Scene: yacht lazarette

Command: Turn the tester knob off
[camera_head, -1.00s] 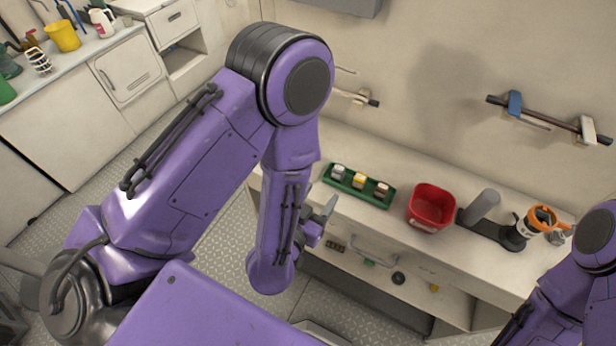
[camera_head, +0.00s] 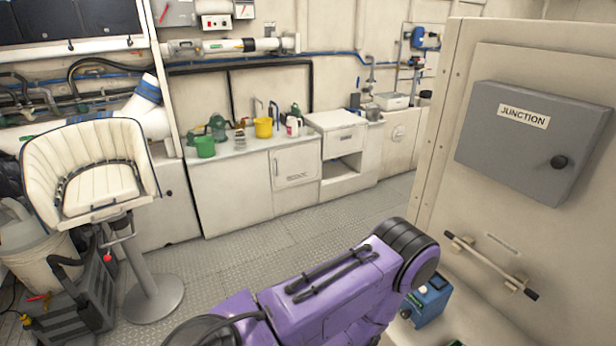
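I cannot make out for certain which thing is the tester. A small white box with red and dark marks (camera_head: 216,21) hangs on the back wall at the top left, too small to read. Neither of my grippers is in view.
A cream seat on a pedestal (camera_head: 96,172) stands at left beside a dark crate (camera_head: 75,300). The patterned floor (camera_head: 245,255) between is clear.

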